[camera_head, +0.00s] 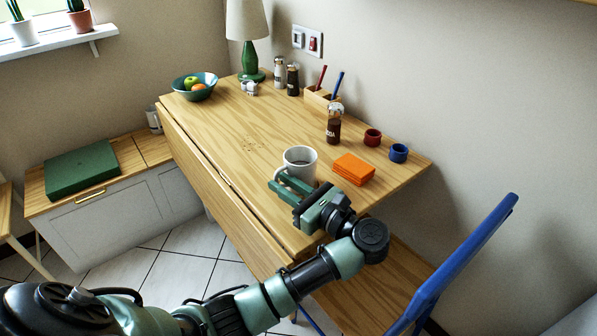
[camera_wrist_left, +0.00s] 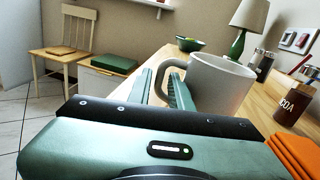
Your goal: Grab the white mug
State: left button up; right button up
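The white mug (camera_head: 301,158) stands upright on the wooden table near its front edge. It also shows large in the left wrist view (camera_wrist_left: 222,85), with its handle toward my gripper. My left gripper (camera_head: 281,184) is at the mug's near left side. In the left wrist view its two fingers (camera_wrist_left: 161,88) are apart, with the handle showing between them. Whether either finger touches the handle I cannot tell. My right gripper is in neither view.
Orange cloths (camera_head: 353,168) lie right of the mug. A cocoa jar (camera_head: 334,124), a red cup (camera_head: 372,138) and a blue cup (camera_head: 398,153) stand beyond. A fruit bowl (camera_head: 195,86) and lamp (camera_head: 247,35) are farther back. A blue chair (camera_head: 465,255) is at right.

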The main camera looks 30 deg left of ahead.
pick_arm(q)
grip_shut()
dwell(1.4)
